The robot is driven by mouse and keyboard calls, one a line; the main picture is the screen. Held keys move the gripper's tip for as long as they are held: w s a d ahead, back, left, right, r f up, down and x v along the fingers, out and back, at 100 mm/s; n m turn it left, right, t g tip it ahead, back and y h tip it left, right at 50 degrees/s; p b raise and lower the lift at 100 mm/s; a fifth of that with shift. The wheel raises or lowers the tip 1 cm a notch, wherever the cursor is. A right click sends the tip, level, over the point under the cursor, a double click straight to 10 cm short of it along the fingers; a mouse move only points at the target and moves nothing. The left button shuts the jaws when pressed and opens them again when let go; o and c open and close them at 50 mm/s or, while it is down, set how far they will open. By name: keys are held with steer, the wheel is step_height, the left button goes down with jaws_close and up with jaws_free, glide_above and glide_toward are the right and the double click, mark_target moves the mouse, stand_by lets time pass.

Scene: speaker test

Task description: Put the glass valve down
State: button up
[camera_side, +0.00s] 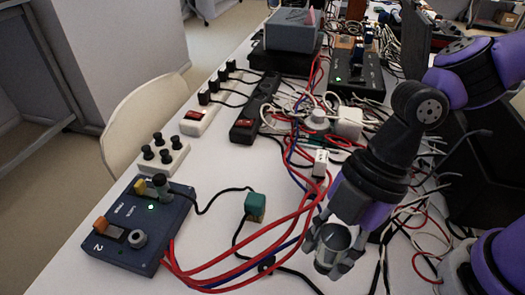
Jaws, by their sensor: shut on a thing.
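My gripper (332,244) is at the lower right of the side view, pointing down over the white table. Its fingers are shut around a small grey, cup-like piece, which I take to be the glass valve (334,240). Its round open end faces the camera. The fingers hide part of it. I cannot tell whether its underside touches the table or is a little above it.
A blue control box (125,244) with knobs and a green light sits at the left. Red and blue cables run from it past my gripper. A green block (255,206) lies mid-table. Power strips (203,115) and tangled wires fill the back. Bare table shows in front.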

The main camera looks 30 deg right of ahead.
mark_target(318, 257)
steer(key=shift+w+d+f, duration=0.1)
steer(key=shift+w+f, duration=0.4)
steer(key=shift+w, duration=0.15)
steer(key=shift+f, duration=1.9)
steer(key=shift+f, duration=0.15)
steer(key=o, duration=1.1)
steer(key=shift+o, duration=0.2)
steer(key=s+v, duration=0.1)
steer(key=v, duration=1.1)
steer(key=w+d+r+m+t+h, duration=0.1)
steer(key=d+m+t+h, duration=0.1)
steer(key=d+m, duration=0.6)
steer(key=w+d+r+m+t+h, duration=0.2)
steer(key=d+m+t, duration=0.2)
steer(key=d+m, duration=0.4)
steer(key=m, duration=0.3)
steer(key=shift+d+m+h, duration=0.25)
steer(key=shift+m+h, duration=0.05)
steer(key=shift+m, duration=0.1)
